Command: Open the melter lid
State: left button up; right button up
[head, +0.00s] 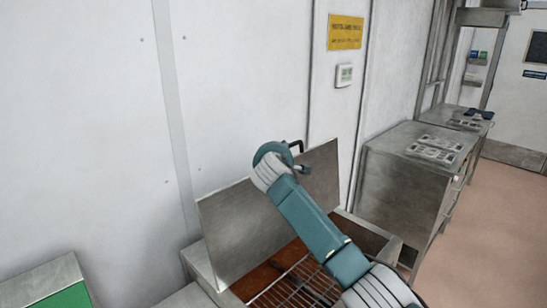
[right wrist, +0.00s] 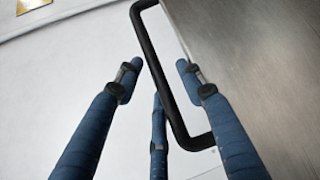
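The melter lid (head: 235,228), a grey metal plate, stands raised and close to upright at the back of the open melter (head: 198,266). A wire grid and brown contents show inside the melter. The lid's black bar handle (head: 298,145) is at its top edge, beside my right gripper, whose fingers are mostly hidden in the head view. In the right wrist view, the right gripper (right wrist: 160,78) has its blue fingers spread, with the handle (right wrist: 165,85) passing between them. I see clear gaps between the fingers and the handle. My left gripper is out of view.
A white wall with a yellow sign (head: 345,32) and a small wall panel (head: 344,75) rises behind the melter. A metal cabinet (head: 400,185) stands to the right. A green-topped unit (head: 70,299) is at lower left. Open floor (head: 490,230) lies at far right.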

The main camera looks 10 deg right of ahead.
jog(key=v, duration=0.9)
jog(key=shift+s+a, duration=0.15)
jog(key=shift+s, duration=0.1)
